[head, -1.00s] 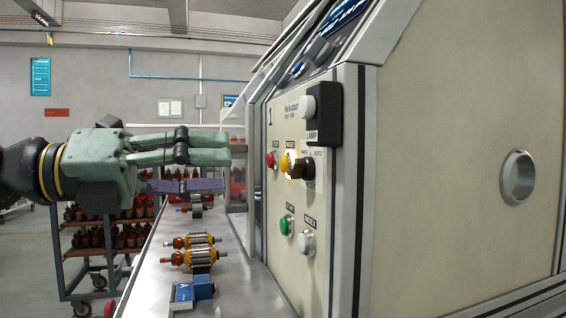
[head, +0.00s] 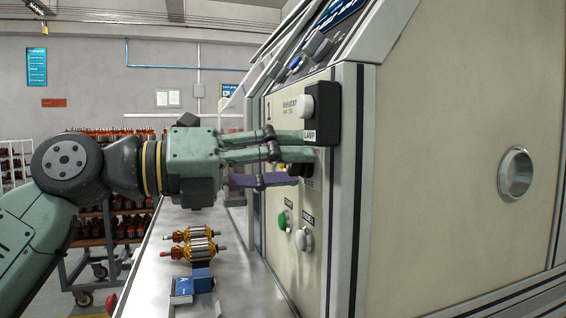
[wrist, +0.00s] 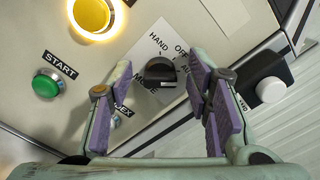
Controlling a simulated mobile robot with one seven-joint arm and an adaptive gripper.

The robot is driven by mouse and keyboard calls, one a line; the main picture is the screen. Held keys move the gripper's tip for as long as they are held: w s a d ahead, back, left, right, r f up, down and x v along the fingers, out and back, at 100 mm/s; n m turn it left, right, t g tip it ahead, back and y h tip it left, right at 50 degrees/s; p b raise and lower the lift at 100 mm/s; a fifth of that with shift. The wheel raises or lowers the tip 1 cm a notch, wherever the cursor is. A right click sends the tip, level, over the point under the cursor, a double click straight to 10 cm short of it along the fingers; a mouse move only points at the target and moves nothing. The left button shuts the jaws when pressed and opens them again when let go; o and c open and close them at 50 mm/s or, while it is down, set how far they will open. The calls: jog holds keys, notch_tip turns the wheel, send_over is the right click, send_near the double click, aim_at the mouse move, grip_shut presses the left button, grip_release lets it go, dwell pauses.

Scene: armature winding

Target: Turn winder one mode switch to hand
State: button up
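The mode switch is a black knob (wrist: 160,72) on a white plate marked HAND, OFF and AUTO, on the winder's cream panel. In the wrist view it sits between the fingers of my gripper (wrist: 158,78), which is open with purple pads on either side of the knob. I see no clear contact, and I cannot tell which mark the knob points to. In the head view my gripper (head: 300,158) reaches the panel from the left, and its fingers hide most of the switch.
A black lamp box (head: 326,112) stands out from the panel just beside the fingers. A lit yellow button (wrist: 93,14), a green START button (wrist: 46,85) and a white button (head: 303,240) are near. Armatures (head: 195,247) and a blue block (head: 190,287) lie on the bench below.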

grip_shut()
dwell(0.3)
jog(key=shift+n, duration=0.3)
jog(key=n+p, duration=0.1)
jog(key=n, duration=0.3)
jog(key=n+p, duration=0.1)
jog(key=n, duration=0.4)
jog(key=n+p, duration=0.1)
jog(key=n, duration=0.3)
jog(key=shift+f, duration=0.25)
jog(key=shift+f+n+p, duration=0.1)
jog(key=shift+n+p, duration=0.75)
jog(key=shift+n, duration=1.25)
